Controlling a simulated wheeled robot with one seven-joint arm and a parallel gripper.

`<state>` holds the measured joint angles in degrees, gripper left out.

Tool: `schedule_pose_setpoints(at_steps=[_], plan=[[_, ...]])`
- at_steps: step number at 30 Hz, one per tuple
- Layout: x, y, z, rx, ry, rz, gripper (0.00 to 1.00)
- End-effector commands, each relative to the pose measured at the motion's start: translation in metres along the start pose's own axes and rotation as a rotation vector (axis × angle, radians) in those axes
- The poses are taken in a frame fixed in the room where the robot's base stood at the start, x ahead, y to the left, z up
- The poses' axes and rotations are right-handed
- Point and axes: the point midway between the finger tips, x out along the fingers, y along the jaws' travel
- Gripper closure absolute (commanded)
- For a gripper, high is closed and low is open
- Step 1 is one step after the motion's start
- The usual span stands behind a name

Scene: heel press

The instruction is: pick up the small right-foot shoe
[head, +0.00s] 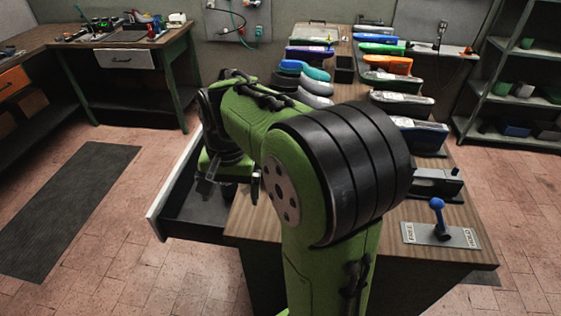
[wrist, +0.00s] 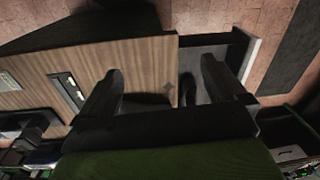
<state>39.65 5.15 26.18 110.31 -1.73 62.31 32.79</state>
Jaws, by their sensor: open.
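My gripper (head: 230,188) is open over the left edge of the wooden bench and the pulled-out drawer, partly hidden by my arm. In the wrist view its two fingers (wrist: 162,80) are spread, with bench top and drawer beneath them and nothing held. A dark narrow shape (wrist: 187,90) shows at the drawer between the fingers; I cannot tell whether it is a shoe or a shadow. Shoe-like pieces stand farther back on the bench, among them grey ones (head: 316,87), a teal one (head: 318,73) and an orange one (head: 392,66). I cannot tell which is the small right-foot shoe.
The open drawer (head: 182,222) juts out left of the bench (head: 262,222). A lever plate (head: 412,233) with a blue knob (head: 437,204) and FREE and HOLD labels sits at the bench's front right. A shelf (head: 490,92) stands right; a dark mat (head: 75,200) lies left on open floor.

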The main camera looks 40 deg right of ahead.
Motion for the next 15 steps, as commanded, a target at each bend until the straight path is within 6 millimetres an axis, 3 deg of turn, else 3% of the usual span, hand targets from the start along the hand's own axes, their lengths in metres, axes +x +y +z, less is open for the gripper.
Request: schedule_pose_setpoints(at_steps=[5,8,11,15], plan=[[0.025,0.019,-0.074,0.360,-0.211,-0.121,0.03],[0.038,0.045,-0.116,0.601,-0.341,-0.240,0.03],[0.046,0.086,-0.155,0.851,-0.471,-0.394,0.03],[0.053,0.169,-0.197,1.202,-0.649,-0.654,0.03]])
